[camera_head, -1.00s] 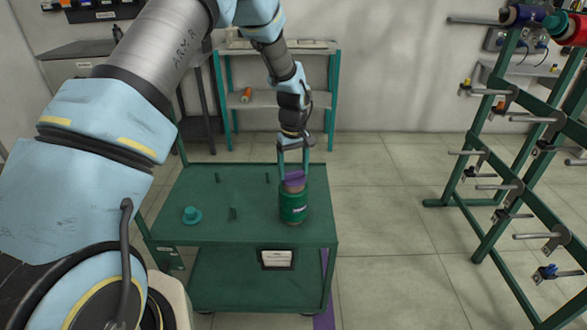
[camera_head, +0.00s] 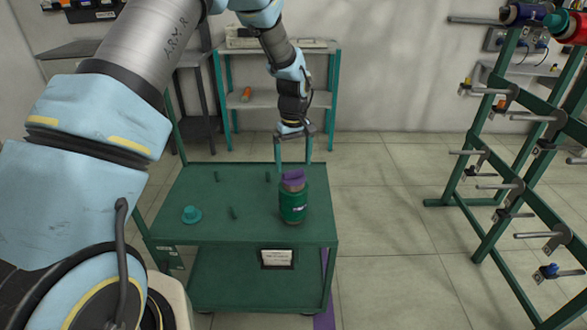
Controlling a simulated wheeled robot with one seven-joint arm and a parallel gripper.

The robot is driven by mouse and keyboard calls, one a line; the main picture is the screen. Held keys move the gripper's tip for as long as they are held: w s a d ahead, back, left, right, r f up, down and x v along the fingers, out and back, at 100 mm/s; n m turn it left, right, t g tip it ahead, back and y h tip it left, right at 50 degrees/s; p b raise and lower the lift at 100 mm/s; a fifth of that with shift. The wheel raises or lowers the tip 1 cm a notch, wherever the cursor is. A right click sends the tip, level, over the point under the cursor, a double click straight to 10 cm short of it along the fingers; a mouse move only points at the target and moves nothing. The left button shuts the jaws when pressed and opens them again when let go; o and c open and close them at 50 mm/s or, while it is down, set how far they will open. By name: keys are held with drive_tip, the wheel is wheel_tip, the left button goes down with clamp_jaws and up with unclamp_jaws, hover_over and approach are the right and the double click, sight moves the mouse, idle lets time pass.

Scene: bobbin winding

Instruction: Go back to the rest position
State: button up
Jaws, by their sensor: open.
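My gripper (camera_head: 294,160) is above the back right part of the green cart (camera_head: 200,232). Its two teal fingers are apart with nothing held between them. Just below and in front of the fingers, a green spool (camera_head: 293,207) stands upright on the cart top. A purple piece (camera_head: 294,178) sits on top of the spool. The fingertips look close to the purple piece, but I cannot tell the exact gap. My arm reaches in from the upper left.
A green rack (camera_head: 510,185) with metal rods stands at the right. A teal shelf (camera_head: 262,98) with an orange spool stands behind. The floor between cart and rack is clear.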

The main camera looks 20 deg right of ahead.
wheel_tip(320, 180, up, 8)
drive_tip(key=b, duration=0.1)
drive_tip(key=a+r, duration=0.2)
drive_tip(key=a, duration=0.9)
drive_tip(key=a+r, duration=0.2)
drive_tip(key=a, duration=0.8)
drive_tip(key=s+a, duration=0.5)
drive_tip(key=a, duration=0.3)
drive_tip(key=s+a+m+t, duration=0.1)
drive_tip(key=s+a, duration=0.5)
drive_tip(key=a, duration=0.1)
drive_tip(key=shift+a+t, duration=0.3)
drive_tip(key=shift+a, duration=0.05)
drive_tip(key=shift+r, duration=0.1)
